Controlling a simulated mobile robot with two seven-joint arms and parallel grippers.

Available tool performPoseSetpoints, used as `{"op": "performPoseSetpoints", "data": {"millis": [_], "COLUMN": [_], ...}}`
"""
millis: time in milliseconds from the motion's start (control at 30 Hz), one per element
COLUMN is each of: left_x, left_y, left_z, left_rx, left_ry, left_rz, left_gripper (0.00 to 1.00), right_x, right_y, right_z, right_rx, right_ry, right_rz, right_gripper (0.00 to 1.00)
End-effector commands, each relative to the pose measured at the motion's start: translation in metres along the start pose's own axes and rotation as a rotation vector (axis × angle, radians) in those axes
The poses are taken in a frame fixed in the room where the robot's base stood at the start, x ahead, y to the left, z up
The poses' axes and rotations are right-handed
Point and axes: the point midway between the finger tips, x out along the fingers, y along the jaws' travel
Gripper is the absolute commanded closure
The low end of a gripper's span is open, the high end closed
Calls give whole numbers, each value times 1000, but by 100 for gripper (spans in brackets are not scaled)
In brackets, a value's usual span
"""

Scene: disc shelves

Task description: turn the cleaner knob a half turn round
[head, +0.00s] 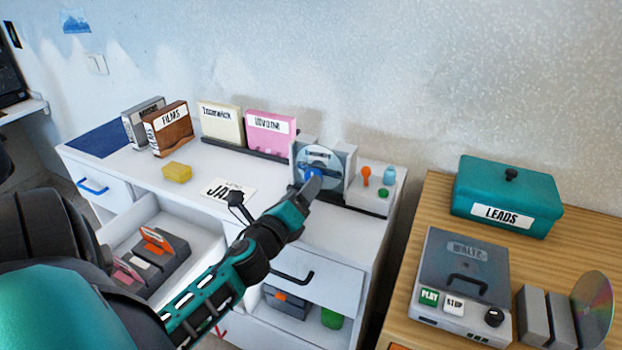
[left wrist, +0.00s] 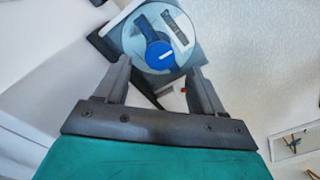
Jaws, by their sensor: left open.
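The cleaner is a grey unit (head: 345,165) at the right end of the white cabinet top, with a clear disc (head: 318,158) standing upright at its front. In the left wrist view the knob (left wrist: 159,54) is round with a white mark and a blue arm. My left gripper (head: 311,186) reaches toward the knob; its fingers (left wrist: 160,78) are open, one on each side below the knob, with a gap between them. Contact cannot be told. My right gripper is not in view.
An open drawer (head: 205,245) is below my arm. A wooden table (head: 415,240) with a player is at right.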

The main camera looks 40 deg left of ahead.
Motion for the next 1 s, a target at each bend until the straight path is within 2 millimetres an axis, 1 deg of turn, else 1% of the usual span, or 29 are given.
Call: {"op": "performPoseSetpoints", "data": {"millis": [33, 100, 200, 300, 433, 700, 1000], "left_x": [10, 21, 34, 42, 46, 46, 46], "left_y": [-1, -1, 0, 0, 0, 0, 0], "left_z": [0, 1, 0, -1, -1, -1, -1], "left_rx": [1, 0, 0, 0, 0, -1, -1], "left_ry": [-1, -1, -1, 0, 1, 1, 1], "left_rz": [-2, -1, 0, 0, 1, 1, 1], "left_gripper": [31, 31, 31, 31, 31, 32, 61], "right_x": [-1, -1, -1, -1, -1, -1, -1], "right_y": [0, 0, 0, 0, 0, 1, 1], "right_z": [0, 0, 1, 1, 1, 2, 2], "right_rx": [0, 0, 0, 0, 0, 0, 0], "right_ry": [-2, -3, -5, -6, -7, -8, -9], "right_rz": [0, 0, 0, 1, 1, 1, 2], "right_gripper": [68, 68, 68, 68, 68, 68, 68]}}
